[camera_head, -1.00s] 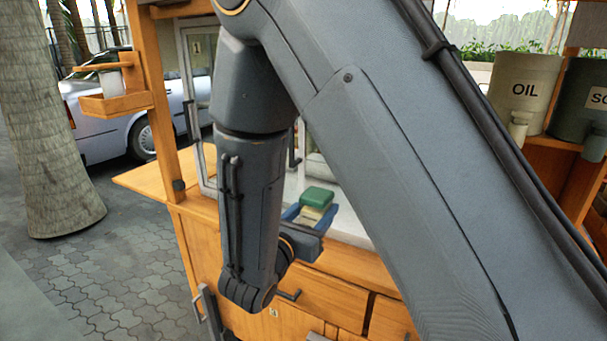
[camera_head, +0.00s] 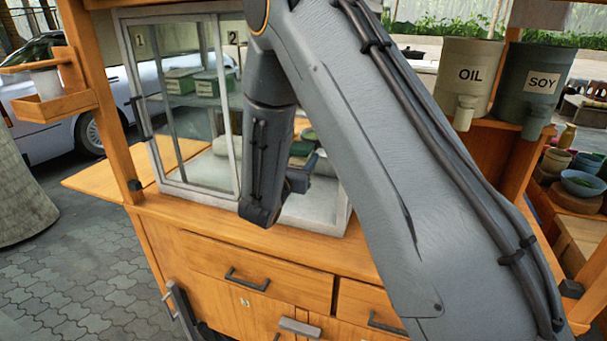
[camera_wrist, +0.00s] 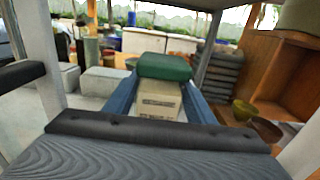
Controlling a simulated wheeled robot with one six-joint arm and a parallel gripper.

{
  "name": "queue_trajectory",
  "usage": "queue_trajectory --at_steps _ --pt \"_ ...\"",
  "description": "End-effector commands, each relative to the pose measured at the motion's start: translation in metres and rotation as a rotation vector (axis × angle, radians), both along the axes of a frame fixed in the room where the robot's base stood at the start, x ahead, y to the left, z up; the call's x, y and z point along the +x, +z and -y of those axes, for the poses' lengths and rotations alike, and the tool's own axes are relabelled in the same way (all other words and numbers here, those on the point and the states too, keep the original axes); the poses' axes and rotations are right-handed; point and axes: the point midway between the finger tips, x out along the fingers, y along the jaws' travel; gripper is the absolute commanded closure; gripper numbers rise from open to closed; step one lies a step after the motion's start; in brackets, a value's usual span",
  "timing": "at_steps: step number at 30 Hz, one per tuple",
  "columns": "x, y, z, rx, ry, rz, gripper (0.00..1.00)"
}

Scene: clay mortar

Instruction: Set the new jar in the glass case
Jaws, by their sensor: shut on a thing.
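The glass case (camera_head: 200,197) stands on the wooden cart, with sliding panes marked 1 and 2 at its left. Its right part is open, and my arm reaches in there. My gripper (camera_wrist: 160,92) is shut on the jar (camera_wrist: 158,101), a beige, boxy jar with a label and a green lid (camera_wrist: 165,67). The blue fingers sit along its two sides, and it looks upright. In the head view my gripper (camera_head: 301,172) and the jar are mostly hidden behind my arm.
Green-lidded boxes (camera_head: 212,84) stand on the case's glass shelf at the left. Pale posts flank the opening in the wrist view, left (camera_wrist: 38,58) and right (camera_wrist: 303,152). Oil (camera_head: 468,82) and soy (camera_head: 541,88) containers stand at the right. Drawers are below.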

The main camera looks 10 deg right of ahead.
Motion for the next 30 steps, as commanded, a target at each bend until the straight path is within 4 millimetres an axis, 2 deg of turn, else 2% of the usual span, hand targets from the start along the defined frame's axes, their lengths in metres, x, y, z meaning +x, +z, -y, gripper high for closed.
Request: queue_trajectory --at_steps 2,3,6,14,21,30 --pt "0.014 0.002 0.011 0.000 -0.003 0.002 0.84" --pt "0.011 -0.008 0.008 -0.002 0.000 -0.002 0.84" --pt "0.010 -0.021 0.007 -0.001 0.001 -0.002 0.84" --pt "0.011 -0.037 0.007 0.000 0.000 0.001 0.84" --pt "0.010 -0.064 0.007 0.000 0.000 0.000 0.84" --pt "0.014 -0.070 0.009 0.000 0.001 0.002 0.84"
